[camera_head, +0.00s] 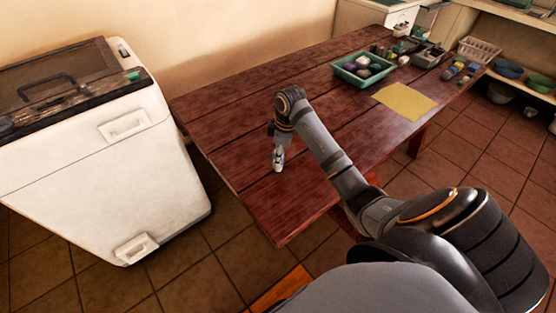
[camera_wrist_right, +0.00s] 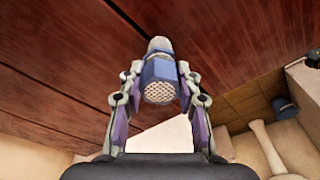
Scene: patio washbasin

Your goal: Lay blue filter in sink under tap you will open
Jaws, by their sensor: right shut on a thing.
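The blue filter (camera_wrist_right: 158,70) is a short cylinder with a blue body, a pale far end and a perforated face toward the wrist camera. My right gripper (camera_wrist_right: 160,80) is shut on it, one finger on each side. In the head view my right gripper (camera_head: 279,146) points down over the near left part of the wooden table, with the pale, blue-marked filter (camera_head: 279,160) below it. Whether the filter touches the tabletop is unclear. My left gripper is not in view. I cannot make out a sink or tap.
The dark red table (camera_head: 230,160) is mostly bare nearby. Farther back are a green tray (camera_head: 345,74) with several items, a yellow mat (camera_head: 404,101) and a white basket (camera_head: 480,49). A white cabinet (camera_head: 100,170) stands left. Bowls (camera_head: 508,70) sit on shelves at right.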

